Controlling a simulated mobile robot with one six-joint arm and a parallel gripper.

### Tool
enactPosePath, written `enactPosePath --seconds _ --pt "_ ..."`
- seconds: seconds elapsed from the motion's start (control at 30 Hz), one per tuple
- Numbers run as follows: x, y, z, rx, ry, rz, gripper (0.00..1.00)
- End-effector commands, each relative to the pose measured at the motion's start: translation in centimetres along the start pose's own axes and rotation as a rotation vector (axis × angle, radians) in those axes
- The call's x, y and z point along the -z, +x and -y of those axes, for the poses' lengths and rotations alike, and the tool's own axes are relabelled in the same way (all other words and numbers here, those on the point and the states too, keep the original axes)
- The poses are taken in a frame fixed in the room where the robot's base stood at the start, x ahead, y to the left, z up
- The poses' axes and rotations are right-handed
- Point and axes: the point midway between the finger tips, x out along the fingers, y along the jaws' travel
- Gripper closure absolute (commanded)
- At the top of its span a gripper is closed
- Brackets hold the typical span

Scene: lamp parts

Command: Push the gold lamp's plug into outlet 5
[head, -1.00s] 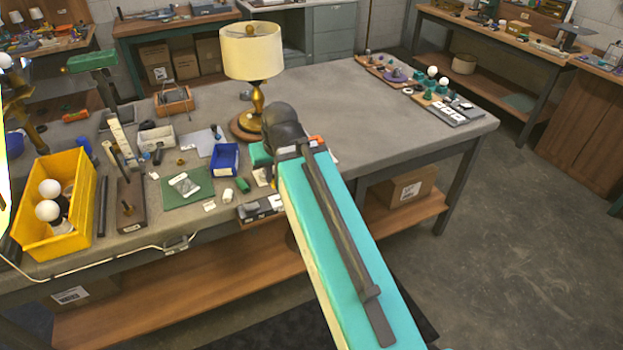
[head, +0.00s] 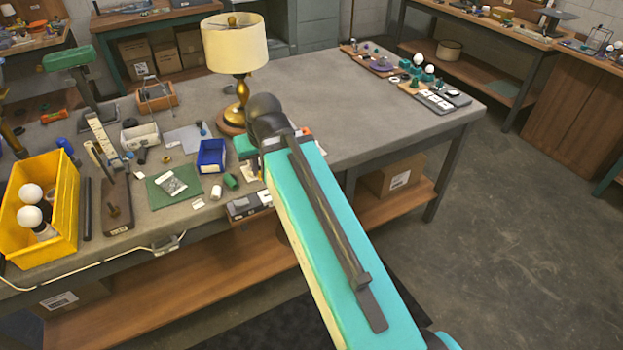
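The gold lamp (head: 236,88) stands upright on the workbench (head: 330,100), with a cream shade, a gold stem and a round brown base. My arm (head: 320,220) reaches over the front of the bench, and its dark wrist end is just in front of the lamp base. My gripper is hidden behind the arm, so its fingers do not show. I cannot make out the lamp's plug. A grey block with pale faces (head: 248,204) sits at the bench's front edge, partly covered by my arm. I cannot read any outlet number, so I cannot identify outlet 5.
A yellow bin (head: 65,215) with white bulbs stands at the left. A blue bin (head: 211,156), a green mat (head: 160,190) and small parts lie mid-bench. A white cable (head: 100,268) runs along the front edge. The bench right of the lamp is largely clear.

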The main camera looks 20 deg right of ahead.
Motion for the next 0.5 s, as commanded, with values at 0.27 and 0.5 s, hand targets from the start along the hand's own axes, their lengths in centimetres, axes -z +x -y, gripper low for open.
enactPosePath --seconds 0.27,0.5 --pt "0.01 -0.01 0.06 -0.002 0.004 0.0 1.0" --pt "0.07 -0.05 0.24 -0.035 0.084 0.001 1.0"
